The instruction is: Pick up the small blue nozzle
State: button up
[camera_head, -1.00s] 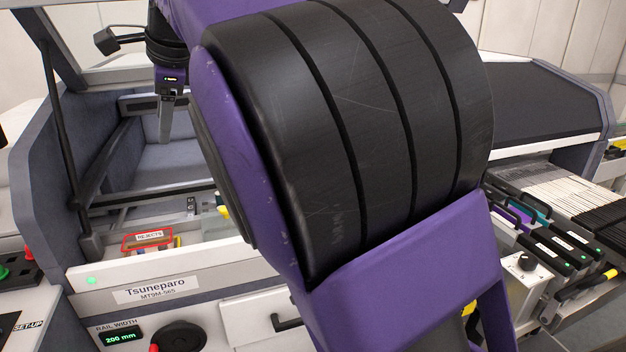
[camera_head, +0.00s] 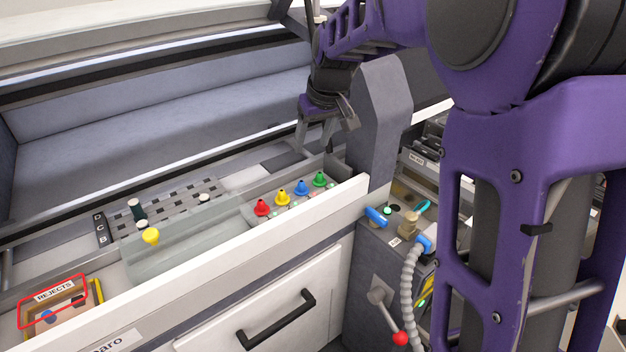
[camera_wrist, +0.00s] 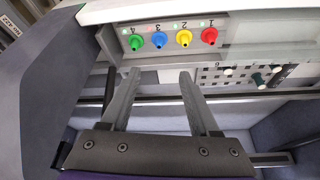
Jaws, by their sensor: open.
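The small blue nozzle (camera_head: 301,188) stands in a row of coloured nozzles, between a yellow one (camera_head: 282,197) and a green one (camera_head: 319,180). In the wrist view the blue nozzle (camera_wrist: 159,40) stands at the position marked 3. My gripper (camera_head: 315,145) is above and behind the row in the head view, apart from the nozzles. In the wrist view my gripper (camera_wrist: 160,75) has its fingers spread and empty, with the blue nozzle beyond the gap between them. A blue piece (camera_head: 47,316) also lies in the REJECTS box (camera_head: 30,323), its shape too small to tell.
A red nozzle (camera_head: 262,207) stands at the row's left end. The white front panel (camera_head: 225,262) runs along the row. A grey upright (camera_head: 378,120) stands close right of my gripper.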

aim_at(302, 182)
jog(key=x, duration=1.7)
jog(key=shift+d+f+b, duration=0.15)
jog(key=shift+f+b, duration=0.05)
jog(key=shift+b, duration=0.15)
grip_shut()
